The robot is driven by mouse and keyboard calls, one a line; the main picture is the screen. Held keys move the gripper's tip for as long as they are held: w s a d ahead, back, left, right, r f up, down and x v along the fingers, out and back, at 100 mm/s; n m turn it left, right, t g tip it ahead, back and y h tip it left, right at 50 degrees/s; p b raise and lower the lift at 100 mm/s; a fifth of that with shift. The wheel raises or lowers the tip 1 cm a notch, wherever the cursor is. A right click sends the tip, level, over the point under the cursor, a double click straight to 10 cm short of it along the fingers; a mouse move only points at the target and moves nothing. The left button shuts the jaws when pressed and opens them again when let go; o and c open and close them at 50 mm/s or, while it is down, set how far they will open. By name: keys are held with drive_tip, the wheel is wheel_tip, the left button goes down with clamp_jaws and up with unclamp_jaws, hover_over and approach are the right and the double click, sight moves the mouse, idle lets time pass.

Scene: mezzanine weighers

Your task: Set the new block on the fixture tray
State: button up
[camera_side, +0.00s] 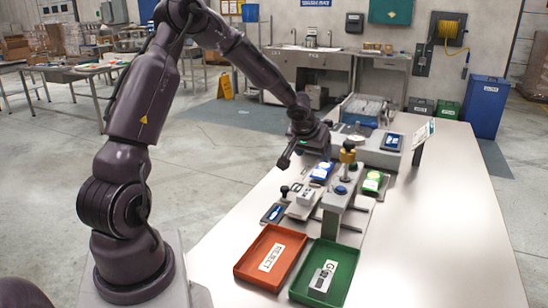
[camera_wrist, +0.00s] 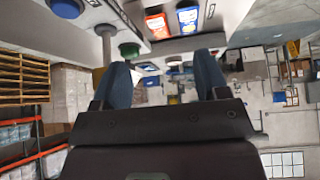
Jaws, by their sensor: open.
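My gripper (camera_side: 290,158) is above the far left part of the bench, beside the gauging station. In the wrist view its two fingers (camera_wrist: 164,80) stand apart with nothing between them. A light grey piece (camera_side: 308,197) sits on the station beside the grey post. A bin (camera_side: 362,118) of grey pieces stands at the back of the bench. I cannot tell which piece is the new block, nor clearly make out the fixture tray.
An empty orange tray (camera_side: 248,270) marked REJECT lies left of the green tray. The gauge stand (camera_side: 340,200) with a blue knob rises mid-bench, near small displays (camera_side: 321,171). The bench's right side (camera_side: 440,220) is clear. A blue bin (camera_side: 486,108) stands behind.

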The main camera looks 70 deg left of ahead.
drive_tip(key=w+d+r+m+t+h, duration=0.2)
drive_tip(key=d+r+m+t, duration=0.35)
drive_tip(key=d+r, duration=0.85)
drive_tip(key=s+d+r+m+h, duration=0.25)
drive_tip(key=s+d, duration=0.35)
drive_tip(key=d, duration=0.3)
drive_tip(key=s+d+f+g, duration=0.1)
drive_tip(key=s+g, duration=0.4)
drive_tip(key=s, duration=1.4)
drive_tip(key=shift+s+d+f, duration=0.15)
drive_tip(key=shift+s, duration=0.05)
